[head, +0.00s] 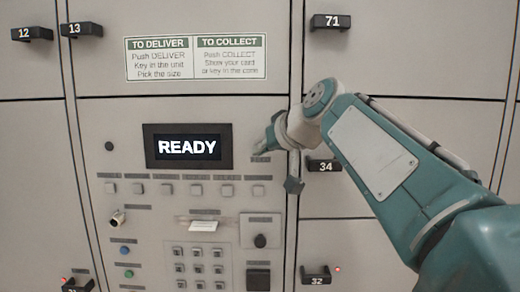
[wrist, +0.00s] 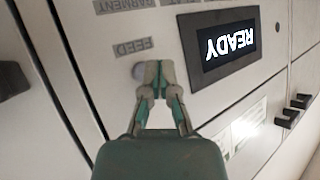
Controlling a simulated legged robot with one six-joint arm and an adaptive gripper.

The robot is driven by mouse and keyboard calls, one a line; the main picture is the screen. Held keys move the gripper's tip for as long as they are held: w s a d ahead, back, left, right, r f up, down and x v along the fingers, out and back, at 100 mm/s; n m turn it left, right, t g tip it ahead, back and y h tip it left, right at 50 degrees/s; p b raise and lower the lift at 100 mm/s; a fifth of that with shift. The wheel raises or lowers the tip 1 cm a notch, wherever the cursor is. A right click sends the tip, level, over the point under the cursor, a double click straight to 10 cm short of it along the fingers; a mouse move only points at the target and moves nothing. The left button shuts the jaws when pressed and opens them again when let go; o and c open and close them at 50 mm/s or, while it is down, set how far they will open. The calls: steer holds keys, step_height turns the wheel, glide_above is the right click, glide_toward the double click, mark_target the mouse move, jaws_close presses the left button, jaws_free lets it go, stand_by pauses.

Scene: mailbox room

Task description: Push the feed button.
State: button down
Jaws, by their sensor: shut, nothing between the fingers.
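The FEED label (wrist: 133,47) shows in the wrist view, turned round. In the head view my gripper (head: 268,143) is at the panel, just right of the READY display (head: 189,147), and hides the button there. A small label (head: 260,159) below the fingertips is too blurred to read.
A row of square buttons (head: 197,190) runs below the display. Locker handles stick out, such as number 34 (head: 324,165), near my wrist.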

steer(key=s, duration=0.5)
stand_by(0.5)
stand_by(1.3)
